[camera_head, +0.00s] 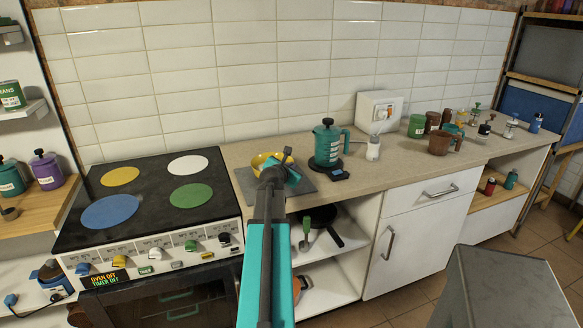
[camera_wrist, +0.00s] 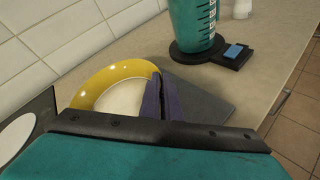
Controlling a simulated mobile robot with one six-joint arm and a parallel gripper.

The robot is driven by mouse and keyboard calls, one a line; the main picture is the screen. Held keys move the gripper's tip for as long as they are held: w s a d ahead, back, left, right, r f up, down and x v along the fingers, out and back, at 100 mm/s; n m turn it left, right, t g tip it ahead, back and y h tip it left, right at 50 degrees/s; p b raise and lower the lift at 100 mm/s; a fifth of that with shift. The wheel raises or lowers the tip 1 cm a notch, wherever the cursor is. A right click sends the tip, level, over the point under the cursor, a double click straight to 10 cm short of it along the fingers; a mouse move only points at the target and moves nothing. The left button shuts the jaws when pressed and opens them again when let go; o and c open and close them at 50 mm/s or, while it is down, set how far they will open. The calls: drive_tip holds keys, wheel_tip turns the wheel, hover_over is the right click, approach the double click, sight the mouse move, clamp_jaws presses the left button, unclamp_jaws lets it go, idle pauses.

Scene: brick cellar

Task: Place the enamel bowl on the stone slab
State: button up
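The enamel bowl (camera_head: 262,160) is yellow with a pale inside. It also shows in the wrist view (camera_wrist: 90,87), left of the fingers. The dark grey stone slab (camera_head: 306,186) lies flat on the counter beneath the bowl; in the wrist view its bare part (camera_wrist: 208,97) shows to the right. My gripper (camera_head: 277,168) reaches over the slab at the bowl's right side. In the wrist view its purple fingers (camera_wrist: 161,99) are close together on the bowl's rim. My arm hides part of the bowl and slab. I cannot tell whether the bowl's base touches the slab.
A teal pot (camera_head: 327,143) stands on a dark scale (camera_head: 340,174) just right of the slab. A stove (camera_head: 146,200) is on the left. A white shaker (camera_head: 373,148) and several mugs and jars stand farther right. The counter's front middle is clear.

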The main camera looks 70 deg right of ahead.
drive_tip(key=o, duration=0.4)
drive_tip(key=shift+b+v, duration=0.55)
drive_tip(key=shift+v, duration=5.45)
